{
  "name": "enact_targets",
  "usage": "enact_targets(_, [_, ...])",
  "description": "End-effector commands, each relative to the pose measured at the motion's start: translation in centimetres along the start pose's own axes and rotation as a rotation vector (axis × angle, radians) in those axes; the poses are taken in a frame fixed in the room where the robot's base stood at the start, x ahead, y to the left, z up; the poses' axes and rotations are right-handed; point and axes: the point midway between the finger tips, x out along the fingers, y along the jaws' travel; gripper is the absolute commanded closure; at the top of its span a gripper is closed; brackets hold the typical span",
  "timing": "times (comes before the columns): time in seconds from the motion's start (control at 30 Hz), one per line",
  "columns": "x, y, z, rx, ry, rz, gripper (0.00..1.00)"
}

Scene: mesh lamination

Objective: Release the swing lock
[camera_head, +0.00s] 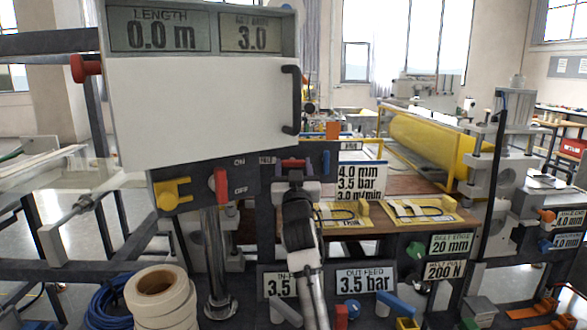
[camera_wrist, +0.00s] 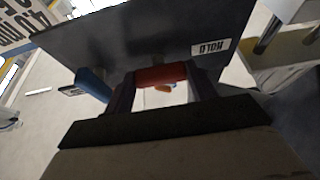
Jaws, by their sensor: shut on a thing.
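My gripper (camera_head: 291,172) is in front of the dark panel below the large white cover, with its fingers on a red handle (camera_head: 292,162). In the wrist view my gripper (camera_wrist: 160,88) has one finger at each end of the red handle (camera_wrist: 160,75) and is shut on it. A plate reading HOLD (camera_wrist: 211,47) is on the dark panel near the handle. No readable label names the swing lock, so I cannot confirm that this handle is it. The handle's mounting is partly hidden by the fingers.
A blue lever (camera_head: 326,161) is just right of my gripper, also in the wrist view (camera_wrist: 93,84). Left are a red switch (camera_head: 221,186) and a yellow knob (camera_head: 172,193). The white cover (camera_head: 200,110) with a black handle (camera_head: 291,100) overhangs. White rolls (camera_head: 160,300) stand lower left.

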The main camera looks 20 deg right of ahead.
Motion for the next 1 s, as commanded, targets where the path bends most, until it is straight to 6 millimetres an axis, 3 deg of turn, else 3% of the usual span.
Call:
enact_targets(0.07, [0.0,0.0,0.0,-0.004,0.0,0.0,0.66])
enact_targets(0.1, [0.0,0.0,0.0,-0.003,0.0,0.0,0.41])
enact_targets(0.27, [0.0,0.0,0.0,-0.002,0.0,0.001,0.22])
enact_targets(0.67, [-0.9,0.0,0.1,0.0,0.001,0.001,0.22])
enact_targets(1.0, [-7.9,0.0,0.4,0.001,0.002,0.002,0.22])
